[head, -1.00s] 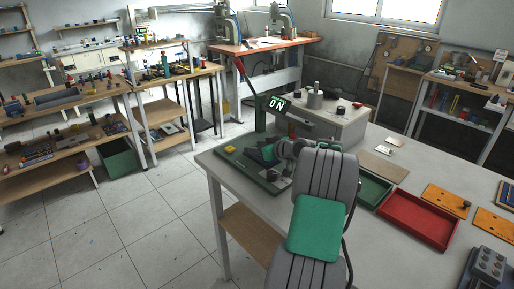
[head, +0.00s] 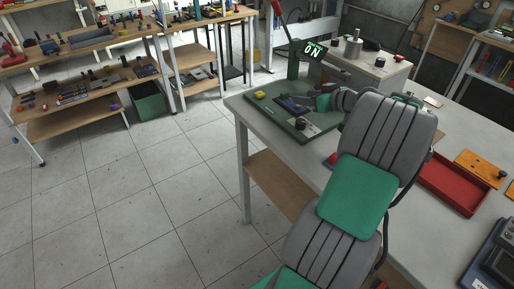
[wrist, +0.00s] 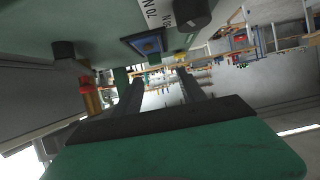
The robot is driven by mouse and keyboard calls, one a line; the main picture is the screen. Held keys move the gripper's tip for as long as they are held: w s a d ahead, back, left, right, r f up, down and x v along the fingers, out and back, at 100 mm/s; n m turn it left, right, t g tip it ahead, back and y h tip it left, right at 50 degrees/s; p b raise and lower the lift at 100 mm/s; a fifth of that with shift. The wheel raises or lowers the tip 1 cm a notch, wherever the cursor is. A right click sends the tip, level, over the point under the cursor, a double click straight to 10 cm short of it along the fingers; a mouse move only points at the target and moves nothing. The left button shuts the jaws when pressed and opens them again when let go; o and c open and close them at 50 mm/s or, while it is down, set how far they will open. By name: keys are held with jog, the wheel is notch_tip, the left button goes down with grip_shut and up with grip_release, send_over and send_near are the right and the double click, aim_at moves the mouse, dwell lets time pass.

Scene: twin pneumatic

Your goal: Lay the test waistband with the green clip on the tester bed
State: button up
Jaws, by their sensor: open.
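My gripper (head: 306,103) is low over the bed. In the wrist view its two dark fingers (wrist: 160,88) are apart, with nothing seen between them. Beyond them is a blue pad in a dark frame (wrist: 150,45) on the green bed (wrist: 110,20). I cannot make out a waistband or a green clip; my arm hides part of the table.
A red tray (head: 452,188) is right of my arm, with an orange plate (head: 480,167) beyond it. A small red and blue object (head: 331,160) shows at the table edge beside my arm. A grey box (head: 372,68) stands behind the bed. The floor at left is clear.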

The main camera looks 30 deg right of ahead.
jog(key=w+a+g, duration=0.1)
jog(key=a, duration=0.3)
jog(key=w+a+f, duration=0.1)
jog(key=w+a, duration=0.1)
jog(key=a, duration=0.2)
jog(key=w+a+g+y, duration=0.1)
jog(key=a, duration=0.3)
jog(key=shift+w+a+f+n+g, duration=0.15)
jog(key=shift+a+f+n+g, duration=0.05)
jog(key=shift+a+n+g, duration=0.15)
jog(key=s+a+f+g, duration=0.2)
jog(key=a, duration=0.7)
jog(key=s+a+f+g, duration=0.2)
jog(key=a, duration=0.6)
jog(key=s+a+f+g, duration=0.2)
jog(key=s+a, duration=0.3)
jog(key=s, duration=0.3)
jog(key=s+a+f+g+h, duration=0.1)
jog(key=s+a+f+g, duration=0.1)
jog(key=s+a, duration=0.4)
jog(key=s+f+m, duration=0.1)
jog(key=s, duration=0.2)
jog(key=shift+s+a+f, duration=0.15)
jog(key=shift+s+a, duration=0.05)
jog(key=shift+s, duration=0.05)
